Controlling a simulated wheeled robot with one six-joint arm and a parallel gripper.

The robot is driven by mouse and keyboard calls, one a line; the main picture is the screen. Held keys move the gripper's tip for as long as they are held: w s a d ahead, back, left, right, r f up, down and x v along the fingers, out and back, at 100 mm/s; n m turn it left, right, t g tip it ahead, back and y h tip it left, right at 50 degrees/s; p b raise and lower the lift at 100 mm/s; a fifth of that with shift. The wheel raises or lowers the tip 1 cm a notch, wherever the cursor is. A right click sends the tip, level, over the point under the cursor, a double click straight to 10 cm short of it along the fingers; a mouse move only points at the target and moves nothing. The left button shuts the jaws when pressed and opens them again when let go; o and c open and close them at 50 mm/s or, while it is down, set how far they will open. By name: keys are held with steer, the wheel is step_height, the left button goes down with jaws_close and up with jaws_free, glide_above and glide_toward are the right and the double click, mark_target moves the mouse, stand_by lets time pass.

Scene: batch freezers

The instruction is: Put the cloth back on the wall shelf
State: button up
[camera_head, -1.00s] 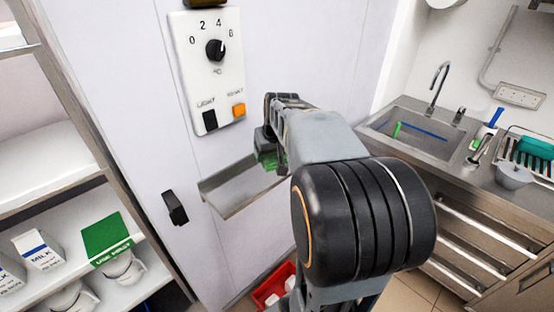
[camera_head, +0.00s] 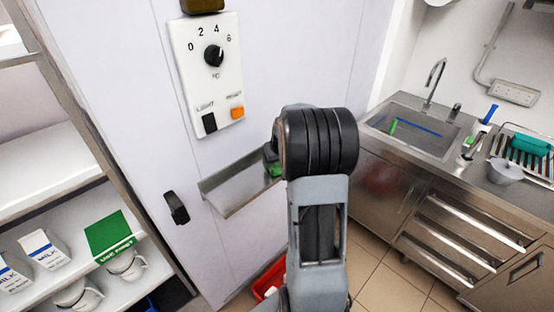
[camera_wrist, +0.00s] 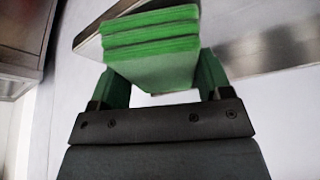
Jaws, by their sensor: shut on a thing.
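The green folded cloth (camera_wrist: 152,48) is between the two fingers of my gripper (camera_wrist: 160,76) in the wrist view, in stacked layers. A small green patch of it (camera_head: 277,171) shows in the head view, beside my arm at the right part of the wall shelf. The wall shelf (camera_head: 232,190) is a shallow metal ledge on the pale wall panel, with its left part bare. Its metal also shows beside and behind the cloth in the wrist view (camera_wrist: 270,52). I cannot tell whether the cloth touches the shelf. My arm hides most of the gripper in the head view.
A control panel (camera_head: 207,75) with a knob is above the shelf, and a black handle (camera_head: 176,207) is below left. A rack (camera_head: 60,170) with milk cartons stands left. A sink counter (camera_head: 470,165) stands right. A red bin (camera_head: 270,278) is on the floor.

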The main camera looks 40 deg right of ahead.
steer(key=shift+f, duration=0.3)
steer(key=o, duration=0.8)
steer(key=shift+r, duration=0.1)
steer(key=shift+r, duration=0.25)
steer(key=b+v, duration=0.2)
steer(key=v, duration=0.9)
steer(key=s+a+n, duration=0.1)
steer(key=s+a, duration=0.4)
steer(key=a, duration=0.2)
steer(key=s+a+n, duration=0.1)
steer(key=s+a, duration=0.4)
steer(key=a, duration=0.3)
steer(key=s+a+f+n+y, duration=0.1)
steer(key=s+a, duration=0.4)
steer(key=a, duration=0.2)
steer(key=shift+a, duration=0.25)
